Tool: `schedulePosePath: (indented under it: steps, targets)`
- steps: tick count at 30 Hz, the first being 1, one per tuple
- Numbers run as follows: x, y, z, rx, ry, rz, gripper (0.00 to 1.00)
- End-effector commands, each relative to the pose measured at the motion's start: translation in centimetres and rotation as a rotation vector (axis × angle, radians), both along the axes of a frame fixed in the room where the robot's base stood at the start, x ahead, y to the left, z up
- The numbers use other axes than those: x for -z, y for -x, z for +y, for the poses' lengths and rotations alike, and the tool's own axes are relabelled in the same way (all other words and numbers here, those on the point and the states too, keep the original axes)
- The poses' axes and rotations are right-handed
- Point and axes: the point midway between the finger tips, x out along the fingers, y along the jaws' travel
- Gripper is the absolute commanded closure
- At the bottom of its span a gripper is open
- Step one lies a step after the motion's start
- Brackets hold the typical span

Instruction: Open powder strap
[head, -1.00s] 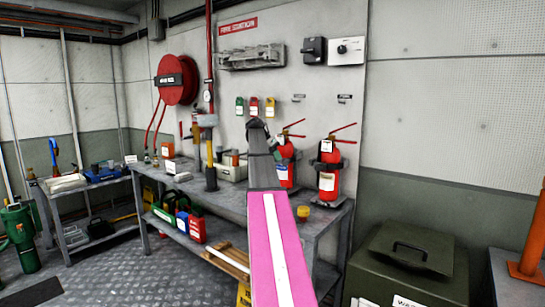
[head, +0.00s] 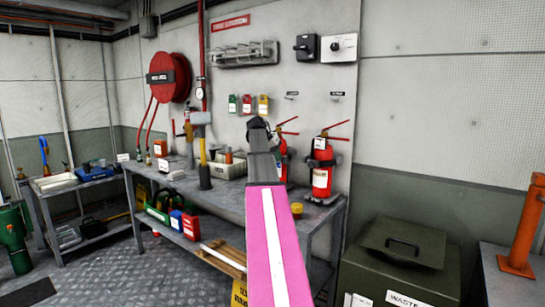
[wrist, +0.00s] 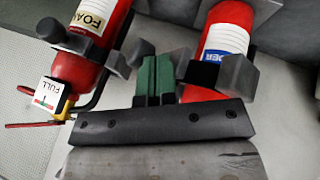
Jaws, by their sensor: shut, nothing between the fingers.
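Two red extinguishers stand on the bench against the wall. The right one (head: 321,178) has a dark strap (head: 322,162) around it. The left one (head: 283,168) is partly hidden behind my arm. In the wrist view, the left extinguisher (wrist: 112,22) reads "FOAM". The right one (wrist: 226,35) has a blue label ending in "DER", with a dark grey strap block (wrist: 240,76) across it. My gripper (head: 258,126) is at the left extinguisher in the head view. Its green fingers (wrist: 154,78) are shut and empty, between the two extinguishers.
A grey bench (head: 225,187) holds tools, a box and a yellow cap (head: 297,210). A green waste bin (head: 400,265) stands at front right, with an orange post (head: 523,230) beside it. A red hose reel (head: 168,78) hangs on the wall. The floor at left is partly clear.

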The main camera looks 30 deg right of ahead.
Motion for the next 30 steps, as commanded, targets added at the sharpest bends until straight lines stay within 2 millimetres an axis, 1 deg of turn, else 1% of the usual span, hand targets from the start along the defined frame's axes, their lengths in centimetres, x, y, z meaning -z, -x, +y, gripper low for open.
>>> schedulePosePath:
  steps: [1, 3, 6, 13, 15, 21, 30]
  targets:
    - [0.0, 0.7, -0.4, 0.005, -0.001, 0.000, 1.00]
    - [0.0, 1.3, -0.8, 0.007, 0.000, 0.001, 1.00]
    - [0.1, 2.4, -1.5, -0.077, -0.001, 0.000, 1.00]
    - [0.1, 3.8, -3.1, -0.246, -0.001, 0.000, 1.00]
    - [0.1, 4.0, -3.6, -0.275, 0.000, 0.001, 1.00]
    - [0.0, 4.5, -4.4, -0.270, -0.001, 0.000, 1.00]
    - [0.0, 4.7, -4.9, -0.269, -0.001, 0.001, 1.00]
